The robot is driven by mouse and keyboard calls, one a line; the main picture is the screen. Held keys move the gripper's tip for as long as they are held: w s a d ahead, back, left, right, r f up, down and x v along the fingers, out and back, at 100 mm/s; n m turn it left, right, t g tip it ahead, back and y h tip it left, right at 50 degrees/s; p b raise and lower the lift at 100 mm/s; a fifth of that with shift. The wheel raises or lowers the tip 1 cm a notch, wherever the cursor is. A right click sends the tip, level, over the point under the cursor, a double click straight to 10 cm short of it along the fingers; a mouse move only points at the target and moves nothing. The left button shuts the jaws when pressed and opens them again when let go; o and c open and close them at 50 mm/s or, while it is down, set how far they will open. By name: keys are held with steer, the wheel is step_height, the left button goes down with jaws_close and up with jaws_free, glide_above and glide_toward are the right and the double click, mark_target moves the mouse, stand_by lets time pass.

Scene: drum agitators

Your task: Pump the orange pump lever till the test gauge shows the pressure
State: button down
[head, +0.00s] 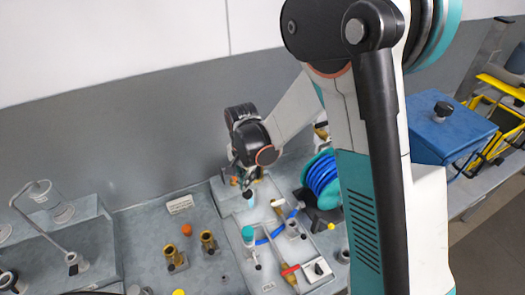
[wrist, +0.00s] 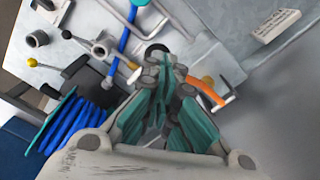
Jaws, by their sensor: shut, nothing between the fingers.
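The orange pump lever (wrist: 208,92) shows in the wrist view just right of my fingers, slanting down to the right; its inner end is hidden behind the gripper. My gripper (wrist: 166,66) is shut and empty, its teal fingers together over the bench. I cannot tell whether a finger touches the lever. In the head view my gripper (head: 248,196) is low over the back of the bench, and the lever is mostly hidden by my wrist. No gauge face can be made out in either view.
A blue hose reel (head: 321,178) stands right of my gripper, and a blue hose (wrist: 126,38) crosses the fittings. Brass fittings (head: 207,241) and an orange ball (head: 186,230) are to the left. The grey wall (head: 130,140) rises close behind. A blue box (head: 450,130) stands farther right.

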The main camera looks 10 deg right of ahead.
mark_target(247, 193)
stand_by(0.6)
steer(key=shift+s+f+b, duration=0.15)
steer(key=shift+f+b, duration=1.2)
steer(key=shift+f, duration=0.05)
steer(key=shift+s+f+b, duration=0.15)
steer(key=shift+f+b, duration=1.2)
steer(key=r+p, duration=0.1)
steer(key=r, duration=0.1)
steer(key=w+r+p, duration=0.1)
steer(key=r+p, duration=0.1)
steer(key=r, duration=0.1)
steer(key=shift+r, duration=0.25)
steer(key=shift+w+f, duration=0.15)
